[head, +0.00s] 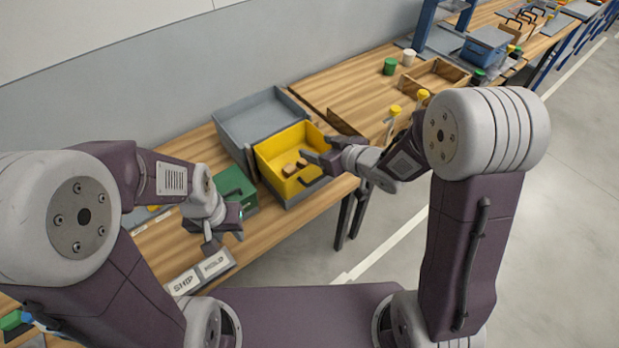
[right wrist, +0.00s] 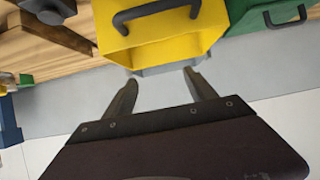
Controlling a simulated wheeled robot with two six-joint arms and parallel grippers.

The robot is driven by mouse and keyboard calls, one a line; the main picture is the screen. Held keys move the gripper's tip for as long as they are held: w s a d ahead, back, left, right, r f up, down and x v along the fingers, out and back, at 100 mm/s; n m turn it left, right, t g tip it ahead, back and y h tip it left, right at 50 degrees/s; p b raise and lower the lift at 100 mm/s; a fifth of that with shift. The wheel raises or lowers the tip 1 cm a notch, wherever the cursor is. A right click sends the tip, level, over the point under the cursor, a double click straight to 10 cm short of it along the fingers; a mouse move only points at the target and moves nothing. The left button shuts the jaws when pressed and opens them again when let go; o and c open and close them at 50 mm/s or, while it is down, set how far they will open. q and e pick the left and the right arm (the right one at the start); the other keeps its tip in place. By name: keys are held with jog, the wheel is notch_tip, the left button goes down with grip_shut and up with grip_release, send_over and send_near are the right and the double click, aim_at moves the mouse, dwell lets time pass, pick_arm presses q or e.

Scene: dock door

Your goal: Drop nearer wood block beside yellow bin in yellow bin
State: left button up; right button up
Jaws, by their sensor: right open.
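The yellow bin (head: 268,160) stands on the wooden bench at the middle of the head view. Two small brown wood blocks, one nearer (head: 289,169) and one farther (head: 302,163), show inside it, on its floor. My right gripper (head: 316,150) is over the bin's right side, open, with nothing seen between its fingers. In the right wrist view its two fingers (right wrist: 160,78) are spread apart, and the yellow bin (right wrist: 170,45) with its dark handle is beyond them. My left gripper (head: 222,232) is near the green bin; its jaw opening is unclear.
A green bin (head: 236,190) stands left of the yellow bin, and a grey tray (head: 262,112) behind it. Yellow-capped items (head: 394,110) and a wooden tray (head: 436,76) are to the right. Floor is open at right.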

jog(key=shift+v, duration=1.05)
jog(key=s+d+m+h, duration=0.2)
jog(key=d+m+h, duration=0.25)
jog(key=d, duration=0.45)
jog(key=s+d+f+m+g+h, duration=0.1)
jog(key=s+f+g, duration=0.2)
jog(key=s, duration=0.5)
jog(key=s+d+f+m+g+h, duration=0.1)
jog(key=s+f+g, duration=0.3)
jog(key=s, duration=0.5)
jog(key=shift+d+f+m+g, duration=0.2)
jog(key=shift+d+m+g, duration=0.35)
jog(key=shift+g, duration=0.25)
